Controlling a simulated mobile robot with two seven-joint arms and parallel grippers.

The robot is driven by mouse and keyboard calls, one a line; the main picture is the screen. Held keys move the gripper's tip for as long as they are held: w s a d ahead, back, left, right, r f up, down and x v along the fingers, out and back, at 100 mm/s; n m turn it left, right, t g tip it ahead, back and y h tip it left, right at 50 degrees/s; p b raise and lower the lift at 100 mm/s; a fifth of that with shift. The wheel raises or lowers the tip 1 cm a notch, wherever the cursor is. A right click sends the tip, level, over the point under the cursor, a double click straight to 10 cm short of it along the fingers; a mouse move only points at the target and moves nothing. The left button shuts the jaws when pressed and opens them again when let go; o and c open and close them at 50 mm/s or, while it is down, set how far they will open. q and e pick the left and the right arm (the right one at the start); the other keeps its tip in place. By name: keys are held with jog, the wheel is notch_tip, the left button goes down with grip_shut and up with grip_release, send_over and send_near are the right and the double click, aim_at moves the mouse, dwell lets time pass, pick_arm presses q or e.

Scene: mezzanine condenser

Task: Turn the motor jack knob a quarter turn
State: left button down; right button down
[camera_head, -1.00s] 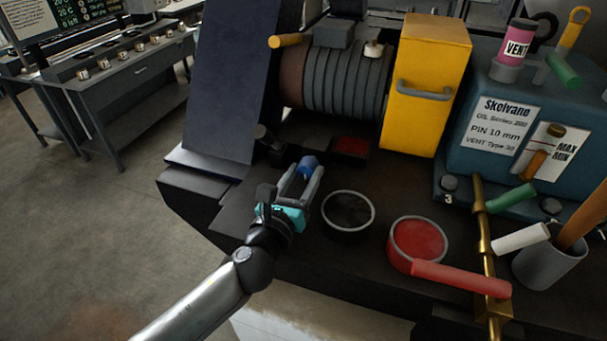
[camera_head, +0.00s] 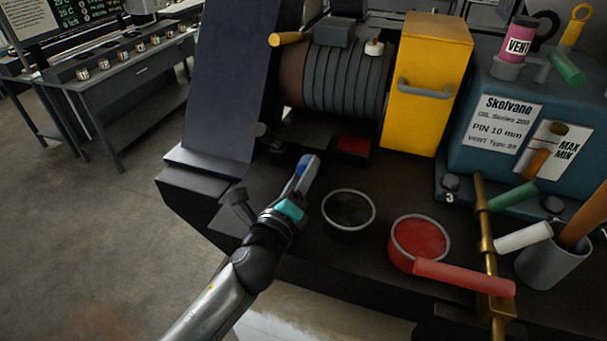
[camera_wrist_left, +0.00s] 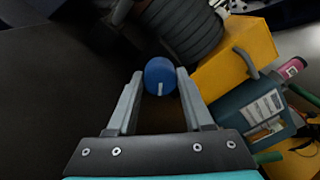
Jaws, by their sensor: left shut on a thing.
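The motor jack knob is a blue round knob with a pale line on its face; it shows between my fingers in the left wrist view (camera_wrist_left: 160,76). In the head view only a small blue part of the knob (camera_head: 304,164) shows, the rest hidden by the fingers. My left gripper (camera_head: 306,166) is shut on the knob, one finger on each side of it. In the left wrist view the gripper (camera_wrist_left: 160,84) has the pale line pointing down toward the palm. My right gripper is not in view.
The ribbed grey motor (camera_head: 345,80) and yellow box (camera_head: 428,85) stand behind the knob. A dark round cup (camera_head: 348,212) and a red cup (camera_head: 418,240) sit to the right. A blue tank (camera_head: 480,140) and brass pipe (camera_head: 484,230) are farther right.

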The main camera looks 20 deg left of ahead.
pick_arm(q)
jog(key=n, duration=0.4)
jog(key=shift+n, duration=2.4)
jog(key=shift+c, duration=1.5)
grip_release()
jog(key=shift+f, duration=0.1)
